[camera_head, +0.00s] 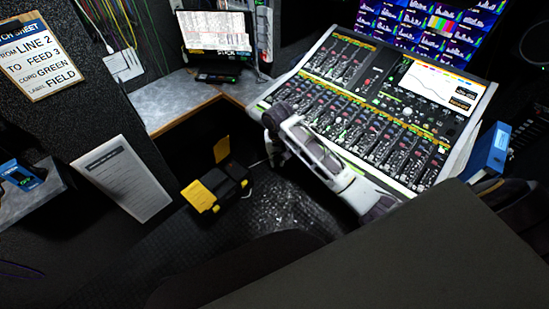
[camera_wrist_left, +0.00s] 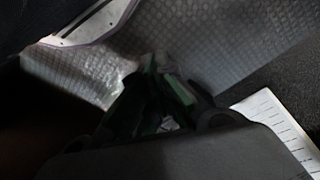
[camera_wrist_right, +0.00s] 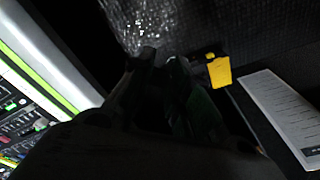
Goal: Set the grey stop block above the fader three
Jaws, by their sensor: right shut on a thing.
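The mixing console (camera_head: 385,110) slopes across the upper right of the head view, with rows of knobs and faders; fader three cannot be picked out, and my right arm covers part of the front rows. My right gripper (camera_head: 276,154) hangs at the console's left front edge, pointing down. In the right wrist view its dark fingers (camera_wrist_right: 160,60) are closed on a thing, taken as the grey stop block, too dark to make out. My left gripper (camera_wrist_left: 163,75) shows only in its wrist view, in shadow above the textured floor; its opening is unclear.
A yellow and black case (camera_head: 215,188) stands on the floor left of the console. A side desk (camera_head: 180,100) carries a laptop (camera_head: 215,32). A blue box (camera_head: 490,150) is right of the console. A printed sheet (camera_head: 122,178) is on the left. A dark panel fills the lower right.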

